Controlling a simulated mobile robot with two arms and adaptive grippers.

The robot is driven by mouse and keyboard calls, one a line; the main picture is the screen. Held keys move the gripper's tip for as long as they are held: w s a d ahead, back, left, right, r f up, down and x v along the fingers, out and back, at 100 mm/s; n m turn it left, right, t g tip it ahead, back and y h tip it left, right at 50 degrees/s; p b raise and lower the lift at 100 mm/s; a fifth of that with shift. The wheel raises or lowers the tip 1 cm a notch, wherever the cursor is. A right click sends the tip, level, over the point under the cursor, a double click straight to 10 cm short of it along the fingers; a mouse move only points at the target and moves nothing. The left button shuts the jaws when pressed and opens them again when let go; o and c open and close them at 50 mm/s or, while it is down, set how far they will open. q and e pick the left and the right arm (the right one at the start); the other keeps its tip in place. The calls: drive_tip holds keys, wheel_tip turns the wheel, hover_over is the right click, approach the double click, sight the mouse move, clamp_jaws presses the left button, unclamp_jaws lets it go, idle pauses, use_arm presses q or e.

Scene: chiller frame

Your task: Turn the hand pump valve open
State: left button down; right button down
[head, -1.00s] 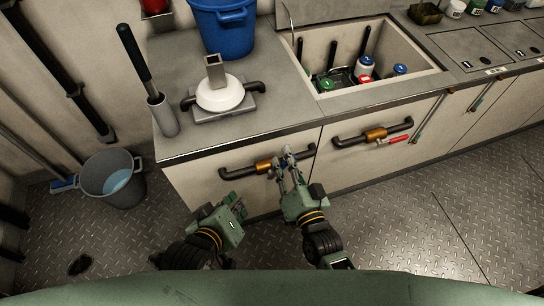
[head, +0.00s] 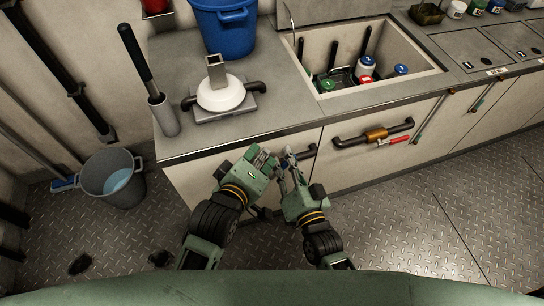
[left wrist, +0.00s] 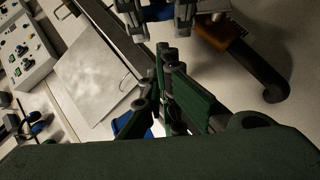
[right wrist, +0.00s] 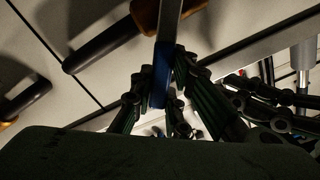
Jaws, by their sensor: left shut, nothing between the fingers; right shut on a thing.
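The near valve's brass body shows in the right wrist view (right wrist: 146,12) and the left wrist view (left wrist: 226,38); in the head view my left gripper hides it. Its blue lever (right wrist: 159,88) stands between the fingers of my right gripper (right wrist: 172,75), which is shut on it. In the head view my right gripper (head: 288,155) reaches up to the cabinet front. My left gripper (head: 265,156) is close beside it on the left, shut and empty. Its closed fingers (left wrist: 165,90) also show in the left wrist view, apart from the valve body.
A second brass valve (head: 376,134) with a red lever (head: 394,141) sits on a pipe to the right. The counter above holds a blue bucket (head: 228,32) and a white hand pump (head: 221,93). A grey bucket (head: 112,180) stands on the floor at left.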

sight(274, 173)
use_arm(q)
drive_tip(key=shift+w+d+f, duration=0.15)
drive_tip(key=shift+d+f, duration=0.3)
drive_tip(key=shift+d, duration=0.2)
drive_tip(key=shift+w+d+f, duration=0.1)
drive_tip(key=shift+d+f, duration=0.35)
drive_tip(key=shift+d, duration=0.15)
drive_tip(key=shift+d+f, duration=0.15)
drive_tip(key=shift+d, duration=0.05)
drive_tip(key=shift+w+d+f, duration=0.1)
drive_tip(key=shift+w+d, duration=0.05)
drive_tip(key=shift+d, duration=0.2)
use_arm(e)
drive_tip(key=shift+s+a, duration=0.1)
drive_tip(key=shift+a, duration=0.1)
drive_tip(key=c, duration=2.1)
unclamp_jaws()
use_arm(q)
drive_tip(key=shift+w+d, duration=0.1)
drive_tip(key=shift+d, duration=0.1)
use_arm(e)
drive_tip(key=o, duration=0.4)
drive_tip(key=shift+d, duration=0.2)
use_arm(q)
drive_tip(key=shift+a, duration=0.1)
